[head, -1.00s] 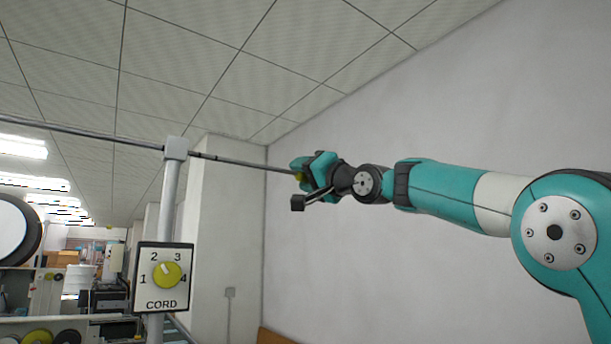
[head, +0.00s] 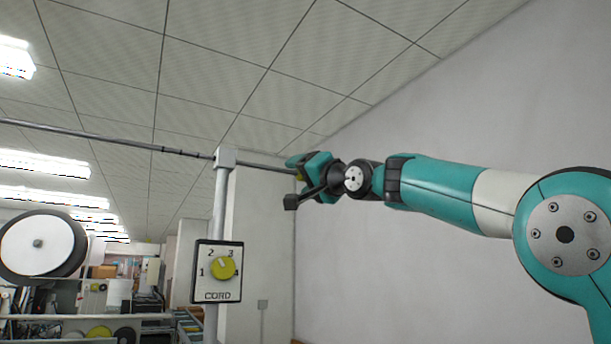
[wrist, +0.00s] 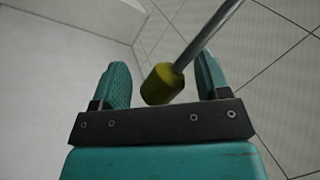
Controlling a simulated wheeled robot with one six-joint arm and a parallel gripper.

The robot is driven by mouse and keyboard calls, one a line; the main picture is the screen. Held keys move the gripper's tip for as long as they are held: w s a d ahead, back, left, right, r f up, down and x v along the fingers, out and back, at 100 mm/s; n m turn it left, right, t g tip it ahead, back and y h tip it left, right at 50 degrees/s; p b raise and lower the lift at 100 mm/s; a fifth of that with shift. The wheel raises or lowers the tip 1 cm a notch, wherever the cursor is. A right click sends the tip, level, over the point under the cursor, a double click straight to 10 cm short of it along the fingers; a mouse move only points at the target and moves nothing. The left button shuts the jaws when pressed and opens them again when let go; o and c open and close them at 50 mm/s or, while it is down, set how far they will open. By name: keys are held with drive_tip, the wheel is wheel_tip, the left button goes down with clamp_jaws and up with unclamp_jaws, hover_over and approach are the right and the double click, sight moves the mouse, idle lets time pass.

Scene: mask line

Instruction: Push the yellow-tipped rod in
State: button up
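The grey rod (head: 262,166) runs through a bracket (head: 225,158) on top of a pale post. A dark-marked stretch of the rod lies left of the bracket. Its yellow tip (head: 299,177) is at my gripper (head: 304,168), mostly hidden by the fingers in the head view. A gap shows on the left side. I cannot tell whether the tip touches the palm.
A dial panel (head: 218,271) marked CORD, with a yellow knob, is on the post below the rod. A large white reel (head: 40,246) and shelving stand at the left. A plain wall (head: 420,280) is behind my arm.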

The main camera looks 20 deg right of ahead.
drive_tip(key=shift+r, duration=0.1)
drive_tip(key=b+v, duration=1)
drive_tip(key=v, duration=0.7)
drive_tip(key=shift+s, duration=0.2)
drive_tip(key=shift+d, duration=0.1)
